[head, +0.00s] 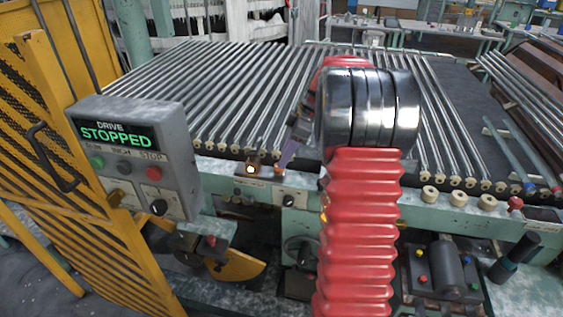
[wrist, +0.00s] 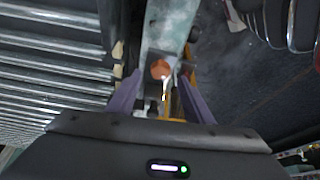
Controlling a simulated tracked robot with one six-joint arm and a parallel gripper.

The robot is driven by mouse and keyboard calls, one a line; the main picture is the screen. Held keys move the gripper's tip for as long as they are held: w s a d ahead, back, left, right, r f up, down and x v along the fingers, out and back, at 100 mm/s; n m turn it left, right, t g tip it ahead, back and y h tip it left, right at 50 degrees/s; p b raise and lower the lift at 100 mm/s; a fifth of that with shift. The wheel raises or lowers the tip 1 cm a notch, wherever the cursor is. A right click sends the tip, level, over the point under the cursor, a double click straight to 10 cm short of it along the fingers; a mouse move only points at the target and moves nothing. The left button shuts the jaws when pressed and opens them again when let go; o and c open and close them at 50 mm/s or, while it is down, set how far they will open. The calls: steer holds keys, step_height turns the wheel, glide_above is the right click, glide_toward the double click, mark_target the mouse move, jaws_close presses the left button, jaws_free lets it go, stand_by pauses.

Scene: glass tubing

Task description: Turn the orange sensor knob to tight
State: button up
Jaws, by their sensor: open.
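The orange sensor knob (wrist: 161,69) shows in the wrist view as a small round orange disc on a pale green rail. In the head view a small orange-red spot (head: 278,171) by my finger appears to be the same knob. My gripper (wrist: 160,78) is open, its two purple fingers on either side of the knob in the picture. I cannot tell whether they touch it. In the head view my gripper (head: 286,158) is at the front rail, partly hidden by my arm. The knob's setting and any tight mark are not readable.
A lit sensor box (head: 250,169) is just left of the knob. The grey control box (head: 135,150) reads "DRIVE STOPPED". A yellow mesh guard (head: 60,130) stands at left. Cream rollers (head: 458,198) line the rail at right.

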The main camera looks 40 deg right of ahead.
steer(key=shift+x, duration=1.85)
steer(key=shift+c, duration=0.2)
steer(key=c, duration=1)
